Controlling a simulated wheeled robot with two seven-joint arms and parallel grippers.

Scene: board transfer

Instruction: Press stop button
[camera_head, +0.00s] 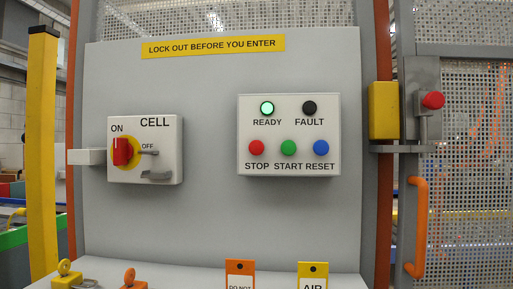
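The stop button (256,148) is a round red button above the label STOP. It is the leftmost of three buttons on a light grey control box (290,188), beside a green START button (289,148) and a blue RESET button (321,148). Above them the READY lamp (267,108) glows pale green and the FAULT lamp (309,108) is dark. Neither of my grippers shows in the head view.
Left of the box is a CELL switch with a red handle (122,151) turned toward ON. Padlocks (66,275) and tags (312,272) lie on the shelf below. A gate with an orange handle (416,228) stands at right. The panel between boxes is bare.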

